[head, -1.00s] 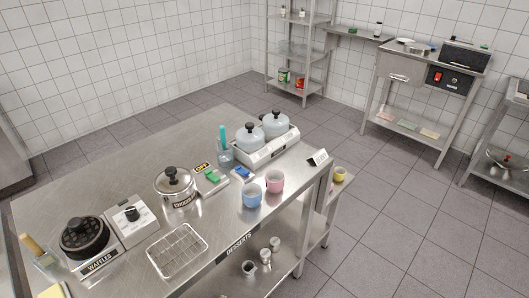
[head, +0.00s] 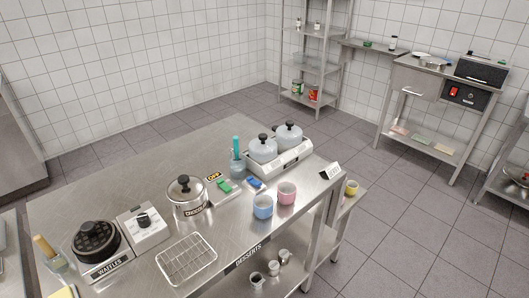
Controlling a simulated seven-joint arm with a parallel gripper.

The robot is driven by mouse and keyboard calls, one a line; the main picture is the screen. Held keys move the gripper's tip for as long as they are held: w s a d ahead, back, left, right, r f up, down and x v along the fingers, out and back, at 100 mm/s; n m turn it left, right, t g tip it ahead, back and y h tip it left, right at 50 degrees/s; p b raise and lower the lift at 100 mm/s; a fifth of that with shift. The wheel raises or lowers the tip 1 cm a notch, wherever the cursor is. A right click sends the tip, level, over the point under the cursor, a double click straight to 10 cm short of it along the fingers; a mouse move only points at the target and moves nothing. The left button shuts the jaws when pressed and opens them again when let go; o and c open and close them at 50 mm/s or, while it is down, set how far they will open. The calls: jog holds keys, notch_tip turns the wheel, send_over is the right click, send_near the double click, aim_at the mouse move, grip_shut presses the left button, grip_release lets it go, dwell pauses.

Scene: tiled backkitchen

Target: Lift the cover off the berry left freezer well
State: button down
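The freezer unit (head: 283,167) is a low steel box at the far right end of the steel dessert table. Two pale grey domed covers with black knobs sit on it, closing its wells. The left cover (head: 262,150) is nearer to me and the right cover (head: 289,135) stands just behind it to the right. Any label naming the berry well is too small to read. What is inside the wells is hidden under the covers. My gripper is not in view.
A blue cup (head: 263,207) and a pink cup (head: 287,194) stand in front of the freezer unit. A holder with a teal-handled tool (head: 237,160) stands to its left. A steel pot (head: 187,196), wire rack (head: 187,258) and waffle iron (head: 97,242) are further left. The table's back half is clear.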

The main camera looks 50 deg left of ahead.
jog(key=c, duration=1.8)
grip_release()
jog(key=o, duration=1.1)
